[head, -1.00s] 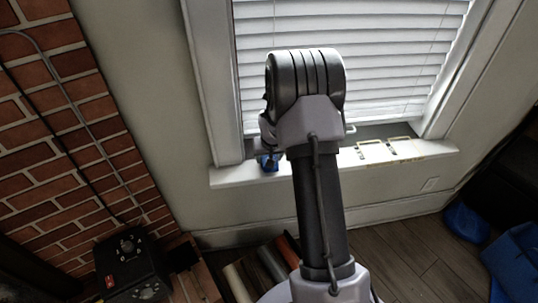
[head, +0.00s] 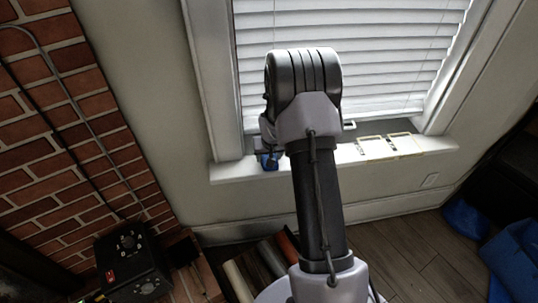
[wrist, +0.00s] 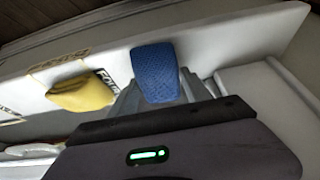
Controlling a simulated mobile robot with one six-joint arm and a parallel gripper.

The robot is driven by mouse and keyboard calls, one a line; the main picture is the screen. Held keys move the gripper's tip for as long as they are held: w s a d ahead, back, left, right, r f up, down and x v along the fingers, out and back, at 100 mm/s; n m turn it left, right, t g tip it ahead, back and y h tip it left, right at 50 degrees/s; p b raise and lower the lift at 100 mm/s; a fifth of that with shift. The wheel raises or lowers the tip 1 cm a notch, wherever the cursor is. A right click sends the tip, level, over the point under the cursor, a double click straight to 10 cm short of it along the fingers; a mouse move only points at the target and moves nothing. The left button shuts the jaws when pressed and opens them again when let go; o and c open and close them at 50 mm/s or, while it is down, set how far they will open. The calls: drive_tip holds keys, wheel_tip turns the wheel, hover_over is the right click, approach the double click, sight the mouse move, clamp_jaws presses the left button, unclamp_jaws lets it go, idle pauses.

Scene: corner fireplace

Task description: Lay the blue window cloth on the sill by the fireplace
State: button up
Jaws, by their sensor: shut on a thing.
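The blue window cloth (wrist: 157,72) is a small folded, textured piece standing up between the fingers of my gripper (wrist: 158,92), which is shut on it. In the head view, the blue cloth (head: 269,162) is a small patch at the left end of the white sill (head: 228,172), mostly below my wrist. The sill also crosses the wrist view (wrist: 230,40), behind the cloth. I cannot tell whether the cloth touches the sill. My arm hides part of the sill and most of the gripper in the head view.
A yellow folded cloth (wrist: 82,92) lies left of my gripper in the wrist view. Pale yellow-edged markings or frames (head: 390,146) are on the sill's right part. A brick fireplace (head: 70,120) stands left, with a black box (head: 130,262) below. Blue items (head: 515,260) lie on the floor right.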

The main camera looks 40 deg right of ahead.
drive_tip(key=shift+f, duration=0.25)
drive_tip(key=o, duration=1.4)
